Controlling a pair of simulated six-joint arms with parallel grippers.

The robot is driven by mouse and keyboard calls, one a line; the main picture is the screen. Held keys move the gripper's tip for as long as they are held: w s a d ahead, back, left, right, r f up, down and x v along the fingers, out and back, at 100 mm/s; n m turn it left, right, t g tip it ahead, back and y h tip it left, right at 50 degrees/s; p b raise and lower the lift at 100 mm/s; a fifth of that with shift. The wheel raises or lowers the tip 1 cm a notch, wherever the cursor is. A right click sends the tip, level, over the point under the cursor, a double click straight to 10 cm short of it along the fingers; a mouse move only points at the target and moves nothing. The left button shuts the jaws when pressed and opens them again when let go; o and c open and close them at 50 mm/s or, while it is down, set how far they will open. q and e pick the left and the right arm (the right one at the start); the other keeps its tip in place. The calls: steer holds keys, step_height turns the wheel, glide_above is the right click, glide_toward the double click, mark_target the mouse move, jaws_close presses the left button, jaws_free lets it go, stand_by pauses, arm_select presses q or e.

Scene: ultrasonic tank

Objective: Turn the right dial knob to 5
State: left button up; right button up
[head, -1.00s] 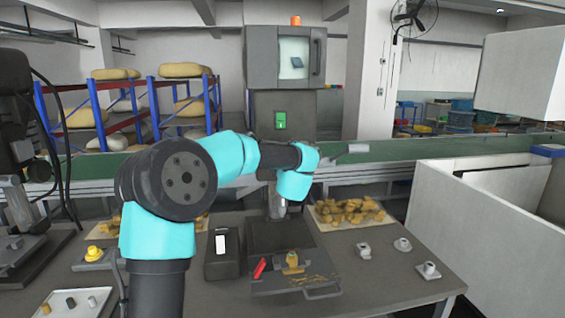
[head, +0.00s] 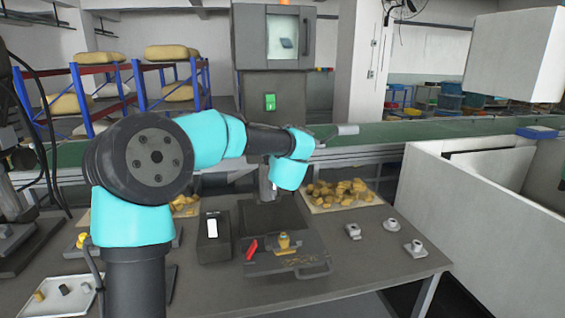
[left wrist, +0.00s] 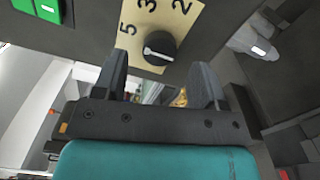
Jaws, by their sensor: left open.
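In the left wrist view a round black dial knob (left wrist: 160,47) with a white pointer line sits on a cream dial plate (left wrist: 184,22) showing 5, 3 and 2. The line lies nearly level; I cannot tell which number it marks, nor whether this is the right knob. My left gripper (left wrist: 162,62) is open, its two fingers apart on either side of the knob in the picture, with nothing held. Contact cannot be judged. My right gripper is not in view.
A green switch shows on the machine (head: 270,102). A table (head: 360,275) holds a dark box with a white label (head: 207,250), a red item (head: 252,248), a pile of yellowish pieces (head: 340,190) and small metal parts. A white enclosure (head: 470,215) stands at right.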

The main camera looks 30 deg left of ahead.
arm_select(q)
steer(key=v, duration=1.3)
steer(key=shift+s+d, duration=0.2)
steer(key=shift+s, duration=0.05)
steer(key=w+d+f+m+h, duration=0.4)
steer(key=d+f+m+h, duration=0.3)
steer(key=f+m, duration=0.4)
steer(key=w+d+f+m+h, duration=0.4)
steer(key=d+f+m+h, duration=0.3)
steer(key=f, duration=0.6)
steer(key=s+d+f+m+g+h, duration=0.1)
steer(key=s+d+f+m+g, duration=0.1)
steer(key=d+f+m+g, duration=0.3)
steer(key=s+d+f+m+h, duration=0.1)
steer(key=s+f+m, duration=0.2)
steer(key=f, duration=0.4)
steer(key=s+a+f+g, duration=0.3)
steer(key=s+f, duration=0.8)
steer(key=s, duration=0.1)
steer(key=s+a+f+m+g, duration=0.1)
steer(key=s+a+f+g, duration=0.3)
steer(key=s+f, duration=0.7)
steer(key=shift+s, duration=1.1)
